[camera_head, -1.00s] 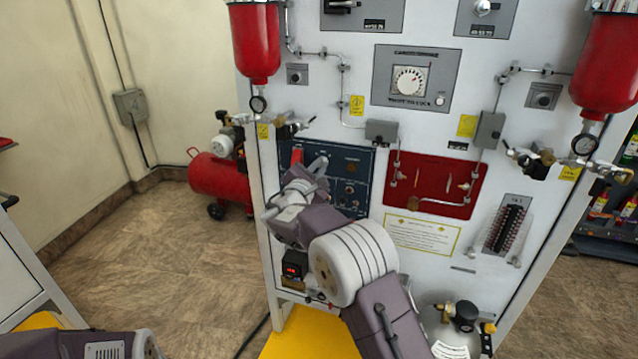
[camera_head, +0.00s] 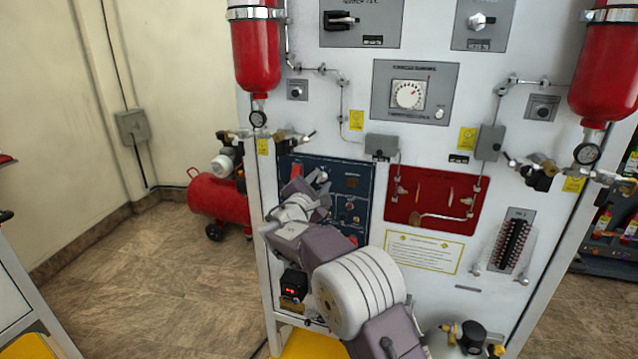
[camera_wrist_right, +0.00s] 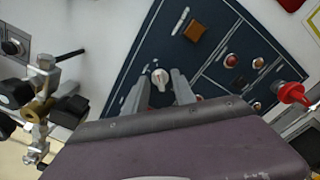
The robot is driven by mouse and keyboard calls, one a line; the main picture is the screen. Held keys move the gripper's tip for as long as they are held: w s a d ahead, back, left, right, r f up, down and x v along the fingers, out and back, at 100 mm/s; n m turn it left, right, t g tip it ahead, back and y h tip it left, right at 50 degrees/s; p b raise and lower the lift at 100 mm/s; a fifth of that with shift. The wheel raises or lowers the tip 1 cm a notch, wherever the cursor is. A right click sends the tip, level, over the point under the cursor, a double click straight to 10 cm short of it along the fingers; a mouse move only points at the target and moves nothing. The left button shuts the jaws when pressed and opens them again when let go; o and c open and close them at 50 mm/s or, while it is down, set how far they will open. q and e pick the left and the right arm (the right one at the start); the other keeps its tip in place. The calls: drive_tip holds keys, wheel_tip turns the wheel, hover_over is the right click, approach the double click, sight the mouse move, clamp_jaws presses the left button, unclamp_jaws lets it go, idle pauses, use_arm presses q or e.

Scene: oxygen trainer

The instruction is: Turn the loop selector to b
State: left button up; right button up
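A small pale knob (camera_wrist_right: 160,78) sits on the dark blue panel (camera_wrist_right: 150,50), which also shows in the head view (camera_head: 338,172). Its label is unreadable, so I cannot tell for sure that it is the loop selector. My right gripper (camera_wrist_right: 161,90) is open, with one finger on each side of the knob. I cannot tell whether the fingers touch it. In the head view my right gripper (camera_head: 318,180) is at the upper left of the blue panel, and my wrist hides part of that panel. My left gripper is out of view.
A brown square button (camera_wrist_right: 195,32) and a red knob (camera_wrist_right: 293,93) are near the gripper. A brass valve fitting (camera_wrist_right: 42,105) juts out at left. A red panel (camera_head: 433,193) is to the right. A red compressor tank (camera_head: 218,198) stands on the floor at left.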

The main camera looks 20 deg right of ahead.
drive_tip(key=shift+a, duration=0.1)
drive_tip(key=b+v, duration=0.2)
drive_tip(key=v, duration=0.7)
drive_tip(key=shift+r, duration=0.1)
